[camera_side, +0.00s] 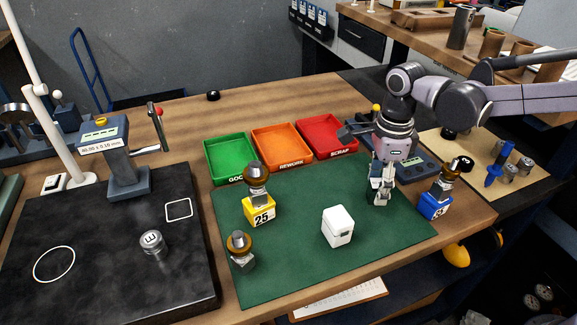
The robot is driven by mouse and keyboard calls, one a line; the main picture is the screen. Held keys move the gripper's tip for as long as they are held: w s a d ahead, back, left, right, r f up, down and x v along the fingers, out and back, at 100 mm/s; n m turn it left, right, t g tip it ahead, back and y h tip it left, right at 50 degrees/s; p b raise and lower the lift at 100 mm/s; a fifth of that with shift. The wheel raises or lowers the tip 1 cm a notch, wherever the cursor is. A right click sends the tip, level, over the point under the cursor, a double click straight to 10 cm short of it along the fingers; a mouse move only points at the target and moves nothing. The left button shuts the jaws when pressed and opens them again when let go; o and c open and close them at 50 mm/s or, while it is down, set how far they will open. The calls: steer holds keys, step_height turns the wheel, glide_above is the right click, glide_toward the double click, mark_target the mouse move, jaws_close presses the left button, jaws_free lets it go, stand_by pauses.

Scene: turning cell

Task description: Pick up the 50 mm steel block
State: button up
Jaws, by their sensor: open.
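My gripper (379,198) points down over the right part of the green mat, open, with nothing seen between its fingers. A blue block (434,207) with a brown and dark knob stands to its right near the mat's edge; its white label is too small to read surely. A yellow block (260,211) marked 25, with a similar knob, stands left of centre on the mat. A grey metal piece (243,262) with a brown knob stands at the mat's front left. I cannot tell for certain which one is the 50 mm steel block.
A white block (337,227) stands on the green mat (290,270), left of my gripper. Green (231,176), orange (304,163) and red (349,149) trays line the back. A dark plate (100,270) at left holds a gauge stand (128,165) and a metal cylinder (151,243).

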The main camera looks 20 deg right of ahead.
steer(key=shift+f, duration=0.25)
jaws_close()
steer(key=shift+r, duration=0.15)
